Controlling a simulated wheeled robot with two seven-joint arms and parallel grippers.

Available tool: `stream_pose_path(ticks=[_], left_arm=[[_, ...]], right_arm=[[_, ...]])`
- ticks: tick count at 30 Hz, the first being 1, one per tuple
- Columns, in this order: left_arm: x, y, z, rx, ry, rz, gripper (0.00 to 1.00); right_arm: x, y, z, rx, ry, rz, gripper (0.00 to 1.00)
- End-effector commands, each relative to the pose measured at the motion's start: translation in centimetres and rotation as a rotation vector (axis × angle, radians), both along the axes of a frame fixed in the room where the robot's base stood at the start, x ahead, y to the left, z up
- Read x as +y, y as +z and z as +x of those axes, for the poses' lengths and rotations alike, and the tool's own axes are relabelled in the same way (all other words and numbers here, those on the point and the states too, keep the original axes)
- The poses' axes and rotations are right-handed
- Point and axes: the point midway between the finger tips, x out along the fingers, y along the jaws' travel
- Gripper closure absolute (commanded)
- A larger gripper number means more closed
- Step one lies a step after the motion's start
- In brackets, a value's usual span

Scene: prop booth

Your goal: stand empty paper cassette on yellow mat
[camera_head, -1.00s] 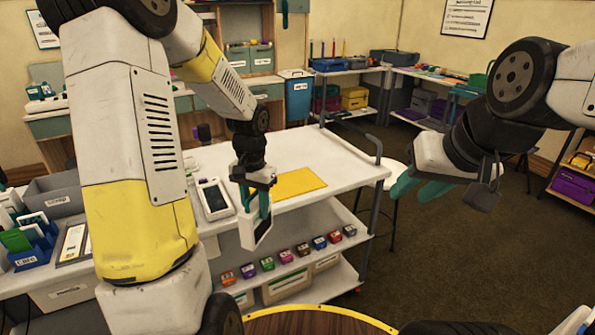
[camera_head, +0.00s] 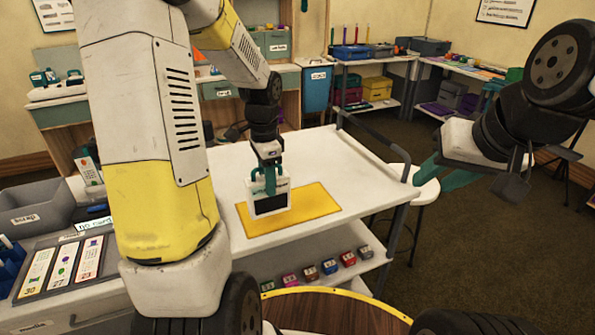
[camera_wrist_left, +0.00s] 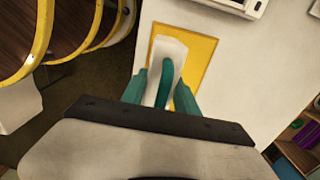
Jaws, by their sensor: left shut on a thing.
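The paper cassette (camera_head: 268,203), a white flat case with a dark window, is upright in my left gripper (camera_head: 269,178). In the head view it appears at or just above the left part of the yellow mat (camera_head: 318,200); I cannot tell whether its bottom edge touches. In the left wrist view the cassette's pale body (camera_wrist_left: 168,50) shows between the teal fingers over the mat (camera_wrist_left: 206,48), with a teal piece in the middle. My left gripper is shut on it. My right gripper (camera_head: 445,172) is empty, its teal fingers apart, off the cart's right side.
The mat lies on a white cart top (camera_head: 345,160) with free room behind and right. A grey bin (camera_head: 40,207) and a tray of cards (camera_head: 62,268) stand left. Small coloured boxes (camera_head: 330,266) line the shelf below. A round stool (camera_head: 420,185) stands at right.

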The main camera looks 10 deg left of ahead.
Motion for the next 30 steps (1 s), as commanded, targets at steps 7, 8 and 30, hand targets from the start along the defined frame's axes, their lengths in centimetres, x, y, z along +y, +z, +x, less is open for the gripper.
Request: stream_pose_path(ticks=[7,8,30], left_arm=[[-2.4,-0.6,5.6,0.0,-0.001,0.0,1.0],[-2.6,-0.7,6.0,0.0,-0.001,0.0,1.0],[-3.4,-4.3,8.1,-0.002,0.001,0.0,1.0]], right_arm=[[0.0,0.0,0.0,0.0,0.0,0.0,0.64],[0.0,0.0,0.0,0.0,0.0,0.0,0.64],[0.0,0.0,0.0,0.0,0.0,0.0,0.64]])
